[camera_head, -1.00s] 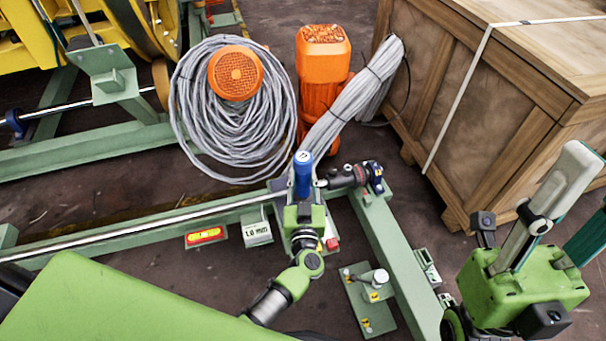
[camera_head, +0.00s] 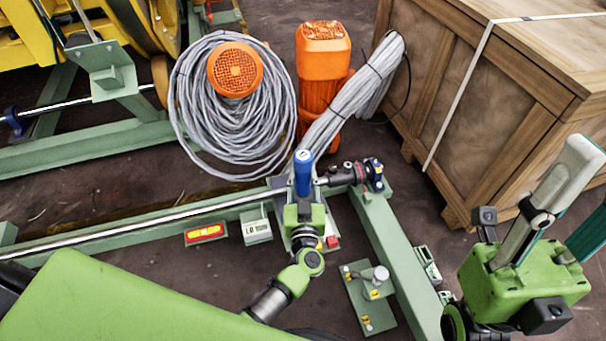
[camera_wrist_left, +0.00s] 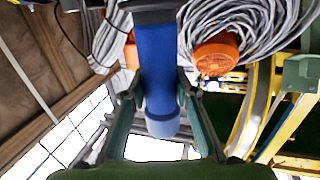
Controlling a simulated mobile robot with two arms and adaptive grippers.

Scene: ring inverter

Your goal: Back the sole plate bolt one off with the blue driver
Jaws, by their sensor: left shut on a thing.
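The blue driver (camera_head: 303,172) stands roughly upright near the middle of the head view. My left gripper (camera_head: 304,196) is shut on it. In the left wrist view, the blue driver (camera_wrist_left: 160,70) sits between the two fingers of my left gripper (camera_wrist_left: 158,98). The driver's working end is hidden in the head view. A green plate (camera_head: 362,312) with yellow tags and a silver knob lies right of my left wrist; I cannot tell which fastener is bolt one. My right gripper (camera_head: 575,195) is empty at the right, its fingers apart and pointing up.
A green frame beam (camera_head: 130,232) with a steel rod runs left of the driver. A cable coil (camera_head: 205,130) and an orange motor (camera_head: 322,75) stand behind. A wooden crate (camera_head: 490,100) fills the upper right. A red-yellow level (camera_head: 205,233) lies in front of the beam.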

